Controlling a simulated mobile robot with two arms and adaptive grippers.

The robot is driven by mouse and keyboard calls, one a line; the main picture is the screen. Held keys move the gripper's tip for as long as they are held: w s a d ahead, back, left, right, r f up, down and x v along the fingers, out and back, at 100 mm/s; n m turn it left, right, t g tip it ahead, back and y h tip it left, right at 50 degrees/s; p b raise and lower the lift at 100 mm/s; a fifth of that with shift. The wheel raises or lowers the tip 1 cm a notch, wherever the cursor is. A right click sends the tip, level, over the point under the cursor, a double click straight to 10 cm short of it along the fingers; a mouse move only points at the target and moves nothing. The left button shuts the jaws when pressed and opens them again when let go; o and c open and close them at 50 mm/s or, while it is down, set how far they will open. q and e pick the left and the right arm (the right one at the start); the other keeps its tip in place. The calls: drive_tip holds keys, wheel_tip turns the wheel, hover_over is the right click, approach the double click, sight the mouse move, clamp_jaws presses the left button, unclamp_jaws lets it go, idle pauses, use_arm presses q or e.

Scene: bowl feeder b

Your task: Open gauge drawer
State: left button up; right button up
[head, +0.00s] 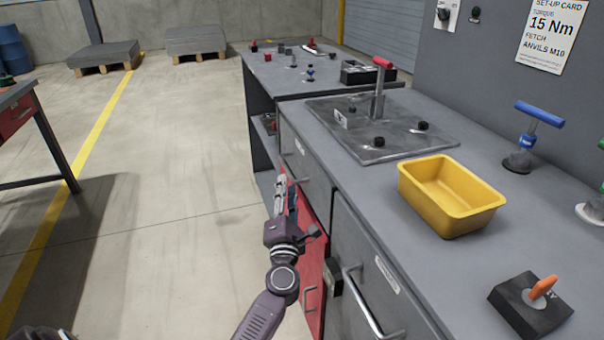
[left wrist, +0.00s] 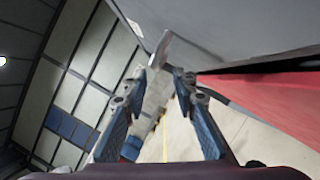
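The grey bench has a grey upper drawer (head: 312,178) with a label and a bar handle (head: 299,147), red drawers (head: 312,262) below, and a nearer grey front (head: 372,262) with a label and a long bar handle (head: 362,302). I cannot read which label says gauge. My left gripper (head: 281,185) is low beside the bench front, by the grey drawer and red fronts. In the left wrist view its fingers (left wrist: 160,78) are apart, with a pale metal bar (left wrist: 163,55) showing between or beyond the tips. I cannot tell if they touch it. My right gripper is not seen.
On the bench top stand a yellow bin (head: 452,222), a grey plate (head: 385,148) with a red-handled lever, a blue T-handled tool (head: 520,160) and a dark block with an orange knob (head: 532,303). The floor left of the bench is open.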

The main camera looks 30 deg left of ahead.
sight(286, 165)
use_arm(q)
drive_tip(key=x, duration=0.7)
drive_tip(key=shift+s+a+r, duration=0.2)
drive_tip(key=shift+a, duration=0.05)
drive_tip(key=shift+w+a+r, duration=0.1)
drive_tip(key=shift+w+a, duration=0.15)
drive_tip(key=shift+w, duration=0.1)
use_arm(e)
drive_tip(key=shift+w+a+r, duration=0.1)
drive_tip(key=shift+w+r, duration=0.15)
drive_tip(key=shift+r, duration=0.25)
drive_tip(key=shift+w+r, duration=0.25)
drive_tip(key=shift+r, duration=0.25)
use_arm(q)
clamp_jaws()
